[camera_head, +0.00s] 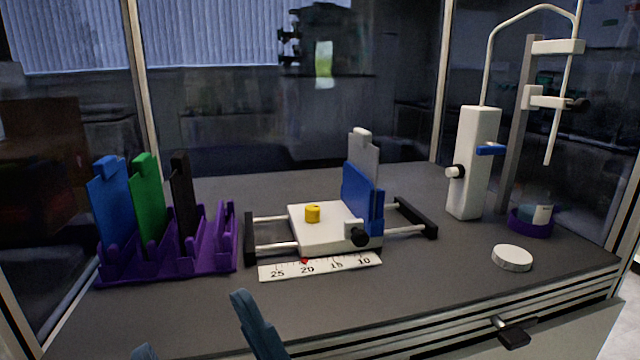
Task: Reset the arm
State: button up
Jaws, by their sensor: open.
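My gripper (192,323) shows at the bottom edge of the head view, left of centre. Its two blue-grey fingers are spread apart, with nothing seen between them. The right finger stands up higher in the picture, and only the tip of the left finger shows. The gripper is at the front of the bench, nearer than the purple rack (225,260) and the white ruler (320,266), and does not appear to touch either. The rest of my arm is out of view.
The purple rack holds blue (110,205), green (148,200) and black (183,190) plates. A white sliding stage (300,238) carries a yellow piece (312,213). A white device (472,165) and a round white lid (512,257) are right. Glass panels and frame posts (143,90) enclose the bench.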

jog(key=s+d+f+m+t+h+b, duration=0.1)
jog(key=s+d+f+m+t+h, duration=0.2)
jog(key=d+f+m+h, duration=0.55)
jog(key=s+d+f+m+t+h+b, duration=0.15)
jog(key=s+d+f+m+h, duration=0.35)
jog(key=d+f+h, duration=0.55)
jog(key=s+d+f+g+h, duration=0.2)
jog(key=s+d+f+g, duration=0.1)
jog(key=s+d, duration=0.2)
jog(key=s+d+f+g+h, duration=0.3)
jog(key=s+d, duration=0.2)
jog(key=s, duration=0.4)
jog(key=shift+d+m, duration=0.2)
jog(key=shift+m, duration=0.25)
jog(key=shift+c, duration=0.2)
